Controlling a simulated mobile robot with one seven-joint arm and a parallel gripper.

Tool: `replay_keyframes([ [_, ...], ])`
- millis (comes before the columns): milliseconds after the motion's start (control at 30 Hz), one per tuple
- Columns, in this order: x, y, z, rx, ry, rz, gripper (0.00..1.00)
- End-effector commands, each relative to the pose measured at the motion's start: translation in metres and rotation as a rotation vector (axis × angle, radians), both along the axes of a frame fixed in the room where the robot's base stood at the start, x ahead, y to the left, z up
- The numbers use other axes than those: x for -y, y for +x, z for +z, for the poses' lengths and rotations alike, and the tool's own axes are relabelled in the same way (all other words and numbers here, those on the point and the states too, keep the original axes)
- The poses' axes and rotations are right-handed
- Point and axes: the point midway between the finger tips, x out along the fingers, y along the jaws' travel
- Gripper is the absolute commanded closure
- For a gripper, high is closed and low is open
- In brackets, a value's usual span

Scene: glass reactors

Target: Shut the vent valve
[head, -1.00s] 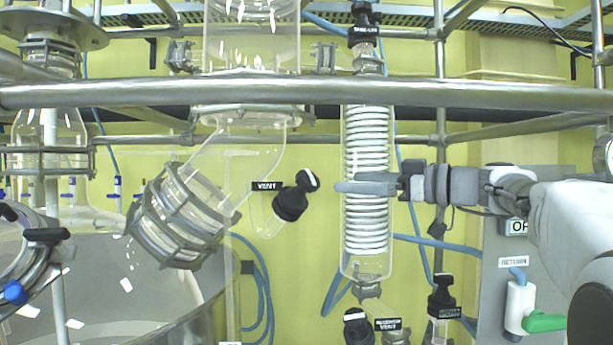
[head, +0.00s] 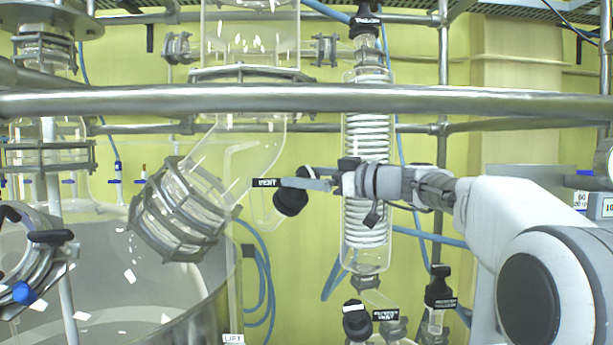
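The vent valve (head: 291,202) is a black knob with a small handle. It sits on a glass side arm beside a black label reading VENT (head: 266,183), left of the glass coil column. My gripper (head: 284,183) reaches in from the right, and its pale grey fingers lie across the upper part of the knob, overlapping its handle. I see the fingers nearly edge-on, so their gap is hidden. I cannot tell whether they touch the knob or only pass in front of it.
A steel rail (head: 400,101) crosses the view just above my arm. The glass coil column (head: 366,225) stands behind my gripper. Another black knob (head: 356,322) and a black-capped valve (head: 438,290) are lower down. A clamped glass joint (head: 183,212) is at left.

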Motion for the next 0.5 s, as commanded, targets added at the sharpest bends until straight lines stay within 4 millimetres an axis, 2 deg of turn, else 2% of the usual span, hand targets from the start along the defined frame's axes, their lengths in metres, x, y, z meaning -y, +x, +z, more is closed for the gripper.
replay_keyframes([
  [33,0.0002,-0.0001,0.0001,0.0,0.0,0.0,0.17],
  [67,0.0002,-0.0001,0.0001,0.0,0.0,0.0,0.23],
  [433,0.0003,-0.0003,0.0002,0.0,0.0,0.0,0.89],
  [467,0.0003,-0.0003,0.0003,0.0,0.0,0.0,0.94],
  [500,0.0004,-0.0003,0.0002,0.0,0.0,0.0,0.94],
])
